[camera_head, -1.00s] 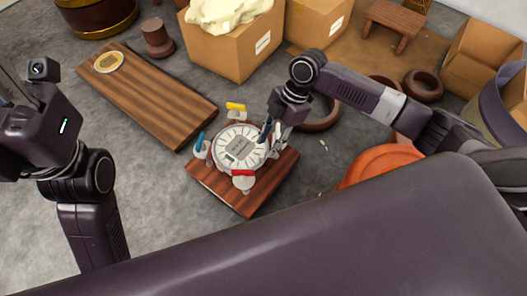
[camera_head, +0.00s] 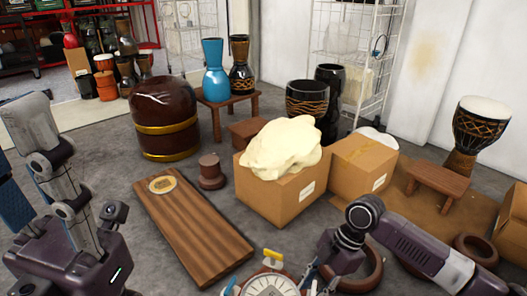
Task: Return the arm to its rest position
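My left gripper (camera_head: 28,165) is large at the left edge, with its dark body below and its grey finger pointing up. A blue-patterned part, seemingly the other finger, stands apart from it and is cut by the edge. Nothing shows between them. My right arm (camera_head: 415,250) reaches in from the lower right. Its gripper (camera_head: 312,272) points down at the right side of a round white-faced device (camera_head: 270,287) with coloured clamps, at the bottom edge. The fingertips are small and partly hidden, so I cannot tell their opening or contact.
A striped wooden board (camera_head: 195,230) lies on the grey floor. Behind are a big brown drum (camera_head: 165,115), a cardboard box (camera_head: 285,195) holding a cream hide, and another box (camera_head: 362,168). A stool (camera_head: 437,183) and dark rings (camera_head: 475,249) lie right.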

